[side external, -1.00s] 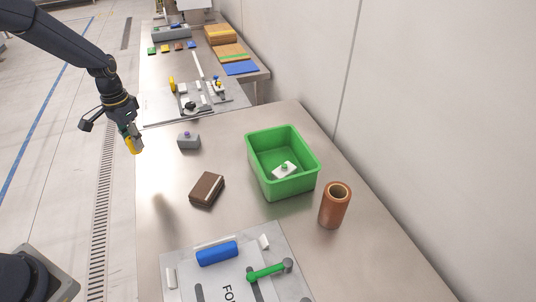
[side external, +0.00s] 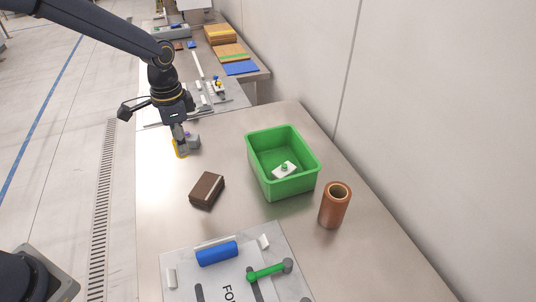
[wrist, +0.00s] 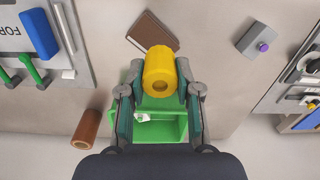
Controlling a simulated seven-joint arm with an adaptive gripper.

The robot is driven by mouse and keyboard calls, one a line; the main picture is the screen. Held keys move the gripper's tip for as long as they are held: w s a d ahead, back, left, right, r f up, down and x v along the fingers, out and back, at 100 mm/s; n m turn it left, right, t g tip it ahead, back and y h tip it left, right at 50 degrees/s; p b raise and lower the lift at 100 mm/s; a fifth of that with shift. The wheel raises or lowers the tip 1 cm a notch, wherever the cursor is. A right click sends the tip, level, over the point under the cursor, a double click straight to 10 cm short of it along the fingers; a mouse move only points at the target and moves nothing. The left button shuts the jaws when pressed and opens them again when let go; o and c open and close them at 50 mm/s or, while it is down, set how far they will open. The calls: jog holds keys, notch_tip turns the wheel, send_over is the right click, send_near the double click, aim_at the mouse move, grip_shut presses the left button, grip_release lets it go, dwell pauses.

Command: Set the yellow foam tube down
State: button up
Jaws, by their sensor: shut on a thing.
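The yellow foam tube (side external: 180,149) is held in my gripper (side external: 180,146), near the back left part of the steel table. In the wrist view the tube (wrist: 160,70) sits between the two fingers of my gripper (wrist: 159,92), with its round end and small hole facing the camera. My gripper is shut on it. I cannot tell whether the tube touches the table (side external: 160,205).
A grey block with a purple knob (wrist: 260,45) is close beside my gripper. A brown block (side external: 207,190), a green bin (side external: 284,186) holding a small white piece, and a brown cylinder (side external: 334,208) stand nearby. A fixture plate (side external: 290,245) lies in front. The table's left middle is clear.

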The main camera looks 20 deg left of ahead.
jog(key=s+d+m, duration=0.2)
jog(key=d+m, duration=0.1)
jog(key=d, duration=0.7)
jog(key=s+d+m, duration=0.2)
jog(key=d+m, duration=0.1)
jog(key=d, duration=0.8)
jog(key=s+d+f+m, duration=0.2)
jog(key=s+d+m, duration=0.2)
jog(key=s+d, duration=0.8)
jog(key=w+d+f, duration=0.2)
jog(key=w+d, duration=0.1)
jog(key=w+d+f, duration=0.6)
jog(key=d, duration=0.1)
jog(key=shift+w+f, duration=0.15)
jog(key=shift+w, duration=0.25)
jog(key=shift+w+d+f, duration=0.35)
jog(key=shift+d+f, duration=0.1)
jog(key=shift+f, duration=0.1)
jog(key=shift+w+d+f, duration=0.15)
jog(key=shift+f, duration=1.55)
jog(key=shift+f, duration=0.15)
